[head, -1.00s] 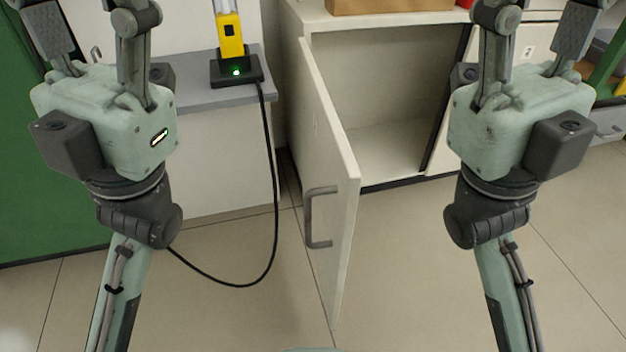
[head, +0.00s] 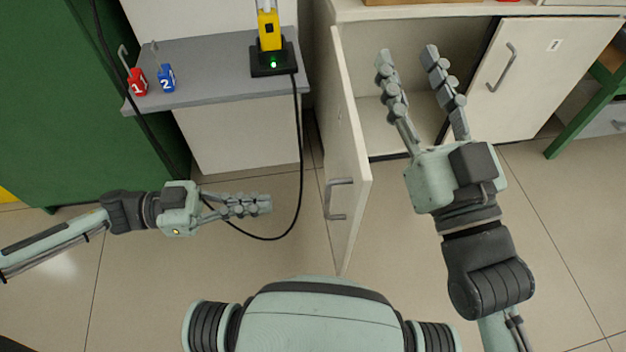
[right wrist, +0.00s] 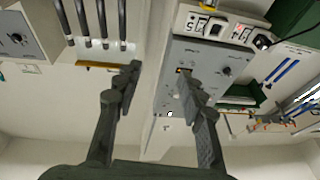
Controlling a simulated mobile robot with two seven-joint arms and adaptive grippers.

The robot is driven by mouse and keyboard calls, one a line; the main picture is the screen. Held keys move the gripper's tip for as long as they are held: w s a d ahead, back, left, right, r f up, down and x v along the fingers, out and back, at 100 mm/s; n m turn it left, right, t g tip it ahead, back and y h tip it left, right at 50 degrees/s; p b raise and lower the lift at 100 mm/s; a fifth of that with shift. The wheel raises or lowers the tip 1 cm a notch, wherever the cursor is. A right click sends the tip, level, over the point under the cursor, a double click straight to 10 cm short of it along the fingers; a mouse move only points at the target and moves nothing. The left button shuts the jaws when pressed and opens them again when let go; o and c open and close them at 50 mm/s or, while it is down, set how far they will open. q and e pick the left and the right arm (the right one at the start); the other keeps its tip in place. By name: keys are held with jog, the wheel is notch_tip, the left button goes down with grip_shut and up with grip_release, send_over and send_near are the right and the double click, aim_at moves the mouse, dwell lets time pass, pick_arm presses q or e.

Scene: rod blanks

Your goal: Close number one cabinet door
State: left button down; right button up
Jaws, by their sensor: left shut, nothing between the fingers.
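The white cabinet (head: 450,12) has its left door (head: 341,135) standing open, swung out towards me. The door's grey handle (head: 328,203) is on its outer face, facing left. The right cabinet door (head: 530,85) is shut and bears a small label that looks like "1" (head: 555,45). My right gripper (head: 408,57) is open and empty in front of the cabinet opening, to the right of the open door. Its spread fingers also show in the right wrist view (right wrist: 158,76). My left gripper (head: 268,203) is shut and empty over the floor, left of the door and apart from it.
A grey bench (head: 210,85) at left holds a yellow device on a black stand (head: 270,60). Its black cable (head: 299,150) hangs to the floor near my left gripper. Floor before the door is clear.

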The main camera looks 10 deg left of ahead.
pick_arm(q)
send_near(356, 197)
jog(key=d, duration=0.3)
jog(key=w+d, duration=0.1)
jog(key=d, duration=0.1)
jog(key=shift+d+r+b, duration=0.1)
jog(key=shift+d+b, duration=0.05)
jog(key=shift+b, duration=0.25)
jog(key=shift+w+d, duration=0.1)
jog(key=shift+d, duration=0.6)
pick_arm(e)
jog(key=shift+s+d+r+t+y, duration=0.1)
jog(key=shift+s+r+t+y, duration=0.1)
jog(key=shift+r+t, duration=0.3)
jog(key=shift+s+d+r+t+y, duration=0.15)
jog(key=shift+r+t, duration=0.15)
jog(key=shift+r, duration=0.35)
jog(key=shift+w+a, duration=0.1)
